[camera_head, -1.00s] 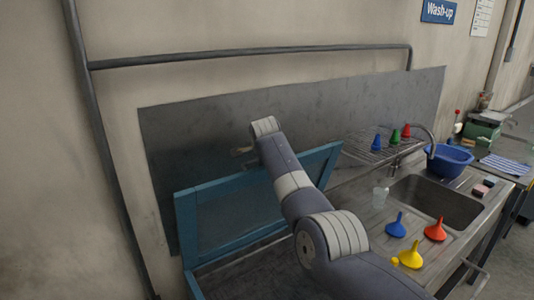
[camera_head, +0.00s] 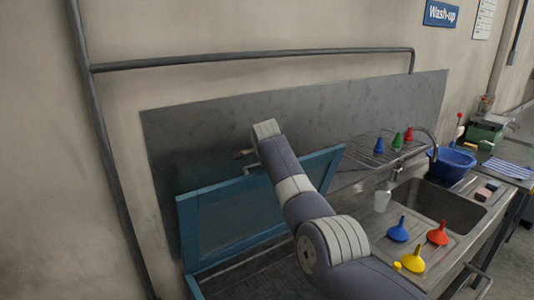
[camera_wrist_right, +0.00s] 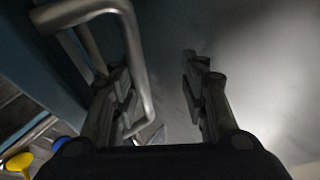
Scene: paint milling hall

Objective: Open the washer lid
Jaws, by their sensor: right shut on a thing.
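The washer lid (camera_head: 186,232) is a blue-framed panel with a dark inner face. It stands raised and tilted steeply over the open washer (camera_head: 243,260) in the head view. My right arm reaches across it from the lower right, with its wrist above the lid's top edge. In the right wrist view, my right gripper (camera_wrist_right: 160,100) is at the bent metal lid handle (camera_wrist_right: 143,72) and shut on it. The handle bar runs beside the left finger; the exact contact is hard to see. My left gripper is not in view.
A grey splashback (camera_head: 200,140) stands close behind the lid. To the right are a sink (camera_head: 438,205), a wire rack (camera_head: 375,148) with small funnels, a blue basin (camera_head: 450,163), a white cup (camera_head: 382,200) and larger funnels (camera_head: 414,259) on the drainboard.

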